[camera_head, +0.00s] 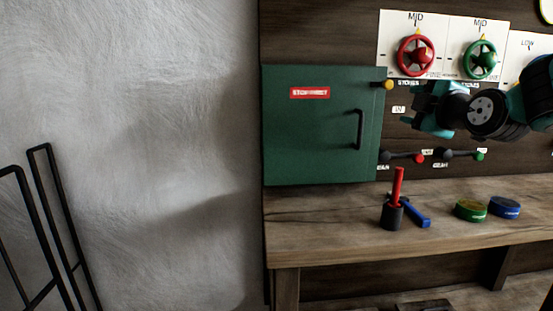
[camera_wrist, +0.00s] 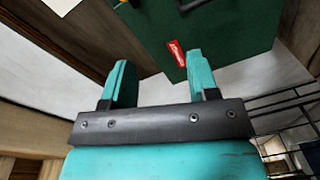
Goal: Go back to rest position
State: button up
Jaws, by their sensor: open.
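My gripper (camera_wrist: 160,82) is open and empty in the wrist view, its two teal fingers spread apart. In the head view my gripper (camera_head: 422,108) is at the right, in front of the wooden panel and below the red and green wheels. It points left, toward the green cabinet (camera_head: 310,140), and appears apart from it. The cabinet door is shut and has a red label and a black handle. In the wrist view the green cabinet (camera_wrist: 235,40) shows beyond the fingers. My arm hides part of the panel at the right.
A wooden bench (camera_head: 330,240) runs below the panel. On it are a dark cup (camera_head: 391,216) with a red stick, a blue tool (camera_head: 415,213), a green tin (camera_head: 470,210) and a blue tin (camera_head: 504,207). Levers (camera_head: 402,157) project from the panel. A black metal frame (camera_head: 60,220) stands left.

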jog(key=s+a+f+m+g+y, duration=0.4)
jog(key=s+a+f+m+g, duration=0.2)
jog(key=s+a+f+g, duration=0.85)
jog(key=s+a+f+m+g+h, duration=0.1)
jog(key=s+a+f, duration=0.1)
jog(key=s, duration=0.6)
jog(key=s+a+f+m+g, duration=0.1)
jog(key=s+a+f, duration=0.1)
jog(key=s, duration=0.6)
notch_tip(320, 180, up, 14)
jog(key=s+p, duration=0.2)
jog(key=p, duration=1.2)
jog(key=shift+d+f+m+g, duration=0.15)
jog(key=shift+f+m+g, duration=0.15)
jog(key=shift+g, duration=0.15)
